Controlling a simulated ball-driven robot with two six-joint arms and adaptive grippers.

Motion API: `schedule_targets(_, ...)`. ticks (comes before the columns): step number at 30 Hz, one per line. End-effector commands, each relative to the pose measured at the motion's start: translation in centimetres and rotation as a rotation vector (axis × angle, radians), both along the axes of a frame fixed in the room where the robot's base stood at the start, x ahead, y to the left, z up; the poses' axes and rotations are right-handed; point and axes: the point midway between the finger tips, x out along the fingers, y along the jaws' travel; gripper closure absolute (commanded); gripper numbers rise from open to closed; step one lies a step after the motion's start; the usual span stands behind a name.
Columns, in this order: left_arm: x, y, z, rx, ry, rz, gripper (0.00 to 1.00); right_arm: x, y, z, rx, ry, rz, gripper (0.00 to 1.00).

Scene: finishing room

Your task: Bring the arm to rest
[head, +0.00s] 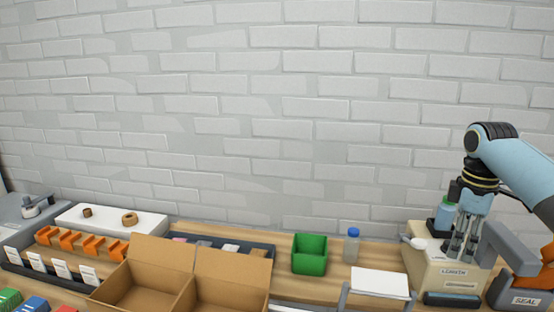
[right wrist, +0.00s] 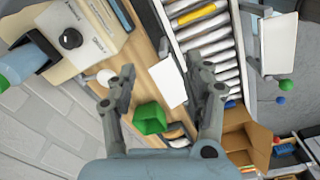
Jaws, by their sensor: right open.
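My right gripper (head: 462,245) hangs at the right of the head view, fingers pointing down, in front of a beige box-shaped machine with a label (head: 445,272). In the right wrist view, the right gripper (right wrist: 162,80) has its two fingers spread wide apart, with nothing held between them. Beyond the fingers lie a white sheet (right wrist: 168,82) and a green bin (right wrist: 150,118), both lower down and apart from the gripper. My left gripper is in neither view.
An open cardboard box (head: 150,283) stands at the front left. The green bin (head: 309,255) and a blue-capped bottle (head: 352,247) stand mid-bench. A grey device marked SEAL (head: 524,300) is at the far right. A roller conveyor (right wrist: 205,40) shows in the wrist view.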

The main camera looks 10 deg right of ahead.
Motion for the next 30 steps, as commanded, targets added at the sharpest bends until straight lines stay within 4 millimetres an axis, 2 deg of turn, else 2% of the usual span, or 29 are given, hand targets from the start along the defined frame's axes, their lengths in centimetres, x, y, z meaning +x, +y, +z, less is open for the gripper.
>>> schedule_targets(5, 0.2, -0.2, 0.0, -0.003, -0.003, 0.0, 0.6, -1.6, 1.5, -1.9, -0.024, -0.013, -0.034, 0.49)
schedule_targets(11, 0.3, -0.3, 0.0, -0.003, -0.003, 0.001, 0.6, -4.7, 4.2, -4.4, -0.049, -0.047, -0.098, 0.49)
schedule_targets(14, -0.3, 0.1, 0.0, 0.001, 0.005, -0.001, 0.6, -7.0, 6.0, -5.7, -0.058, -0.074, -0.147, 0.49)
schedule_targets(18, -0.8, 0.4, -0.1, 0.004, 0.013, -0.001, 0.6, -11.6, 9.2, -7.2, -0.054, -0.126, -0.245, 0.49)
schedule_targets(24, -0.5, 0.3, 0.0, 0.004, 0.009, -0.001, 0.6, -18.8, 13.3, -7.0, -0.017, -0.212, -0.423, 0.49)
schedule_targets(30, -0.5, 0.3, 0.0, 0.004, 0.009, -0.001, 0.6, -23.7, 15.4, -5.2, 0.024, -0.27, -0.569, 0.49)
